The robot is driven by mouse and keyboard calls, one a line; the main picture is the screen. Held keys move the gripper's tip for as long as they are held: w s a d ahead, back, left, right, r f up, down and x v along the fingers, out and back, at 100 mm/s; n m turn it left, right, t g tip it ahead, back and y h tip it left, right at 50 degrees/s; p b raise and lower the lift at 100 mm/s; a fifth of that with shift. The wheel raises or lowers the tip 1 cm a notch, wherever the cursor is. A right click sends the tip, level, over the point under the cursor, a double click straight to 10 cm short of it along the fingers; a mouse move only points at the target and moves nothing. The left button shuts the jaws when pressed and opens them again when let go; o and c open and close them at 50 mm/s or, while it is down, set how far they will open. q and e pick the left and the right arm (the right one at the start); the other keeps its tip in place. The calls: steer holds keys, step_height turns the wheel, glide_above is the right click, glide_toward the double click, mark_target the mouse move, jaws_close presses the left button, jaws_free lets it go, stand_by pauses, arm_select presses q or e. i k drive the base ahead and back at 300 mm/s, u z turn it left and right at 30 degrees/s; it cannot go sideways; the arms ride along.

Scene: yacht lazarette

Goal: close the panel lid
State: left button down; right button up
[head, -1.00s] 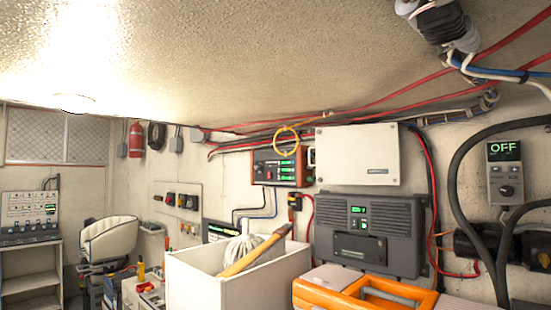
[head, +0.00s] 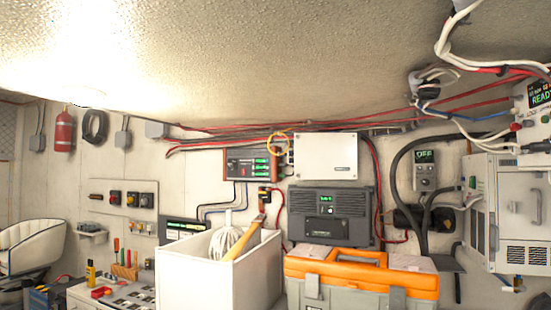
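A flat white panel (head: 326,157) is on the back wall, above a dark grey unit with a green display (head: 330,215). Its face looks flat toward me, and I cannot tell whether it is a lid or whether it stands open. At the right, a white cabinet (head: 508,213) on the wall has a handle and vent slots on its front. I cannot tell which of these is the panel lid. Neither of my grippers is in view.
A white open bin (head: 190,275) holding rope and a wooden handle stands in front of the wall. An orange-lidded toolbox (head: 360,275) is beside it. Cables hang around the OFF switch box (head: 425,172). A chair (head: 32,245) is at the left.

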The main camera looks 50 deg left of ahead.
mark_target(318, 156)
steer(key=u, duration=1.35)
